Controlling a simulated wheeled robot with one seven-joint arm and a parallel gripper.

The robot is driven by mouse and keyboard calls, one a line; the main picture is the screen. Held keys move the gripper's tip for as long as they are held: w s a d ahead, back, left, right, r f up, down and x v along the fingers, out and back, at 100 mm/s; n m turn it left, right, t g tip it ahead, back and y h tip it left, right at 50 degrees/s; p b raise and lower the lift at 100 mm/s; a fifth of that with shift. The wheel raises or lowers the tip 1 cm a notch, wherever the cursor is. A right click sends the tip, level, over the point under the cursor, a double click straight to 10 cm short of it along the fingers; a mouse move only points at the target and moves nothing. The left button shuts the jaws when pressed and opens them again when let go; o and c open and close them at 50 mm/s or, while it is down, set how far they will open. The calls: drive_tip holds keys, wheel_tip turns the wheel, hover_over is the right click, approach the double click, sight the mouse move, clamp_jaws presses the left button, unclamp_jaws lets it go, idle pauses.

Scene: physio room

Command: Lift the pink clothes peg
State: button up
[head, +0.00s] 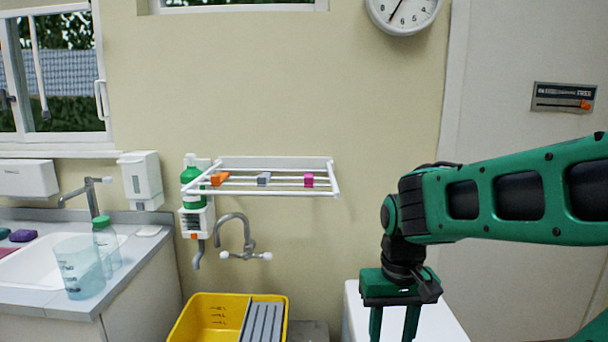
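The pink clothes peg (308,180) sits on the white wall rack (275,162), toward its right end. It is clipped or resting on the bars; which one I cannot tell. My gripper (393,326) is at the bottom of the head view, right of the peg and lower in the picture. It points down with its two fingers apart and nothing seen between them. The fingertips are cut off by the lower edge.
An orange peg (219,179) and a grey peg (264,178) sit left on the same rack. A green bottle (190,175) stands behind the rack's left end. Below are a tap (246,235) and a yellow tub (200,318). A white surface (440,322) lies behind my gripper.

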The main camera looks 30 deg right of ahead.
drive_tip(key=w+d+r+h, duration=0.2)
drive_tip(key=w+d+r, duration=0.4)
drive_tip(key=w+r, duration=0.3)
drive_tip(key=t, duration=0.4)
approach(308, 176)
drive_tip(key=shift+x, duration=4.2)
clamp_jaws()
